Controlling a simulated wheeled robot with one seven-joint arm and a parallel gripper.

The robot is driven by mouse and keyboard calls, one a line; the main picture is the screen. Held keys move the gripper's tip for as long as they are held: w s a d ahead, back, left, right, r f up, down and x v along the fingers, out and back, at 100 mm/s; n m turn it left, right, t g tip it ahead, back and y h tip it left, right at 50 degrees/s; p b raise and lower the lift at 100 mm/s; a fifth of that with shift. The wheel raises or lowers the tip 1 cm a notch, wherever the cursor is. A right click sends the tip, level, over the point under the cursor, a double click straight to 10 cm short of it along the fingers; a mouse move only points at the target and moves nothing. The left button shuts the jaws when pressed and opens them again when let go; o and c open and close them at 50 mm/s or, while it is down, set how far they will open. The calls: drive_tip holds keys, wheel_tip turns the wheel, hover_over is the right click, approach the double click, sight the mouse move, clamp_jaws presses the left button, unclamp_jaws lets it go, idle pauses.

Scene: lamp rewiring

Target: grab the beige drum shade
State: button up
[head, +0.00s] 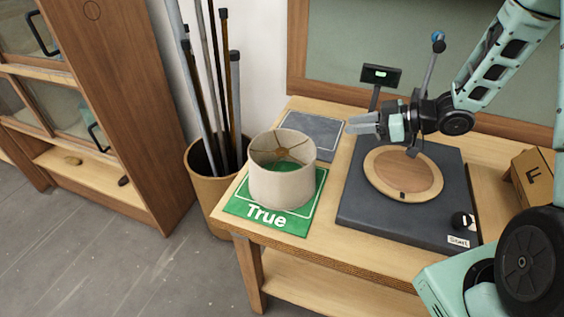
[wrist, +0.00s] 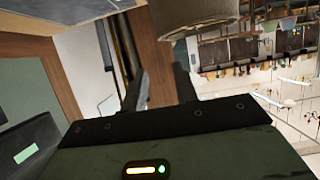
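The beige drum shade (head: 282,184) stands upright on a green mat marked "True" (head: 315,205) at the front left of the table. Metal spokes show inside its open top. It also shows at the top of the wrist view (wrist: 195,18), cut off by the edge. My gripper (head: 352,123) is above the table, behind and to the right of the shade, and apart from it. In the wrist view its two dark fingers (wrist: 160,86) stand apart with nothing between them.
A dark device with a round wooden disc (head: 403,174) and a small screen (head: 380,75) stands right of the shade. A grey mat (head: 312,131) lies behind. A bin of poles (head: 205,185) is left of the table. A cardboard box (head: 535,180) sits at right.

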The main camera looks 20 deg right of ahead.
drive_tip(key=p+x, duration=0.6)
drive_tip(key=x, duration=1)
drive_tip(key=shift+w+a+f, duration=0.15)
drive_tip(key=shift+w+a, duration=0.05)
drive_tip(key=shift+w, duration=0.05)
clamp_jaws()
